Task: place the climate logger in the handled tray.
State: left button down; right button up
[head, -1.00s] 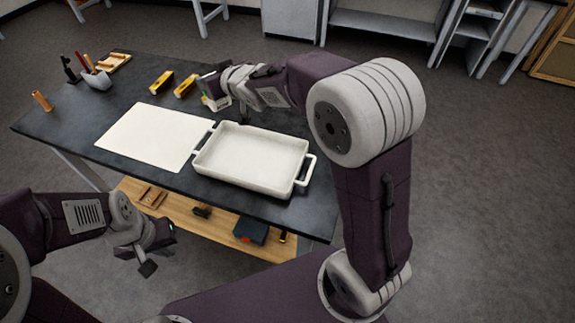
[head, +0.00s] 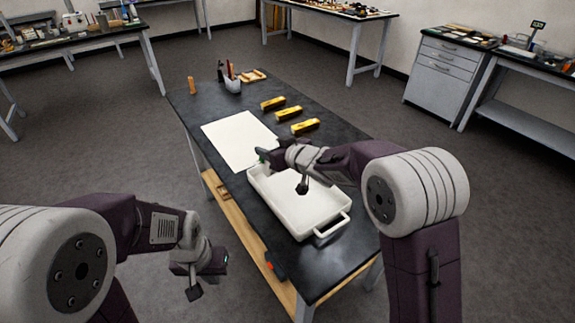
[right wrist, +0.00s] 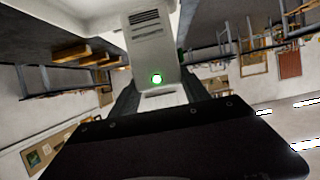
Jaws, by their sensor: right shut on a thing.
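The climate logger (right wrist: 150,40) is a pale box with a slotted vent and a green-lit ring. My right gripper (right wrist: 158,98) is shut on it, a finger on each side. In the head view my right gripper (head: 268,158) is over the far left end of the white handled tray (head: 312,210), and the logger is mostly hidden there. The visible tray floor is empty; my right wrist hides part of it. I cannot tell the logger's exact height above the rim. My left gripper (head: 205,268) is off the table's left side; its jaw gap is unclear.
A white sheet (head: 238,140) lies beside the tray. Several yellow blocks (head: 289,113) lie along the right side of the dark table (head: 185,100). A pen cup (head: 232,85), a wooden holder (head: 253,76) and an orange cylinder (head: 191,84) stand at the far end.

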jog(key=w+d+f, duration=0.1)
jog(key=f, duration=0.1)
jog(key=w+d+f+b, duration=0.1)
jog(key=f, duration=0.1)
jog(key=w+d+f, duration=0.1)
jog(key=f, duration=0.1)
jog(key=shift+d+f, duration=0.2)
jog(key=shift+f, duration=0.2)
jog(key=shift+s, duration=0.1)
jog(key=shift+f+b, duration=0.15)
jog(key=shift+b, duration=0.15)
jog(key=o, duration=1.5)
jog(key=shift+c, duration=0.2)
